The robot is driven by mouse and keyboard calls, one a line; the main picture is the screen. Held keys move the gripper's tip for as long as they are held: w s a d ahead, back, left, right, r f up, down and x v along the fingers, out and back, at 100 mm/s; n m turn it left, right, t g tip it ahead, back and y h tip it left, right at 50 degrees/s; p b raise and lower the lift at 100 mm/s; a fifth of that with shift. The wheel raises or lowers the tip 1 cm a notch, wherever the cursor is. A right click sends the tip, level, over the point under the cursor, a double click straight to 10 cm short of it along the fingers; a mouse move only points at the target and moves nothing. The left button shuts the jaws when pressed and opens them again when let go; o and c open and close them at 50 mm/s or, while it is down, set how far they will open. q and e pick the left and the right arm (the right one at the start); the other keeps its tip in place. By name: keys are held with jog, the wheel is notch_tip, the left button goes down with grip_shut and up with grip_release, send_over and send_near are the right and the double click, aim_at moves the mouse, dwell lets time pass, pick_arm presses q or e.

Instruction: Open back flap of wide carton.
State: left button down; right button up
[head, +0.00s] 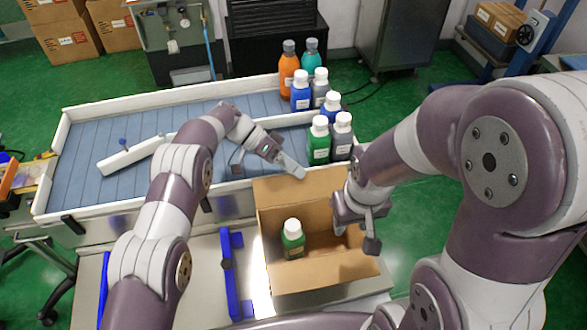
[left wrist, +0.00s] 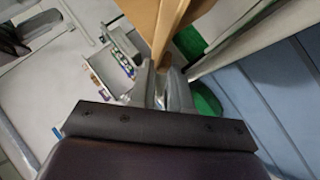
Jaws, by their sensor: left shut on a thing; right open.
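The wide carton (head: 325,279) stands open-topped in front of the conveyor in the head view, with a green bottle (head: 293,240) with a white cap inside it. Its back flap (head: 318,184) rises at the far side, toward the conveyor. My left gripper (head: 298,171) is at the top edge of this flap. In the left wrist view, the brown cardboard flap (left wrist: 170,28) runs between the fingers of my left gripper (left wrist: 165,80), which is shut on it. My right gripper (head: 366,222) is open and empty at the carton's right side, over its rim.
Several capped bottles (head: 318,140) stand grouped at the conveyor's right end. The blue-grey conveyor (head: 95,145) has white side rails and a white angled bar (head: 130,155). A blue bracket (head: 230,272) stands left of the carton.

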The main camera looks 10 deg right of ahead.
pick_arm(q)
jog(key=shift+s+f, duration=0.1)
jog(key=shift+f, duration=0.05)
jog(key=c, duration=1.1)
grip_release()
jog(key=b+v, duration=0.2)
jog(key=v, duration=0.5)
jog(key=shift+a+r, duration=0.15)
jog(key=shift+r, duration=0.1)
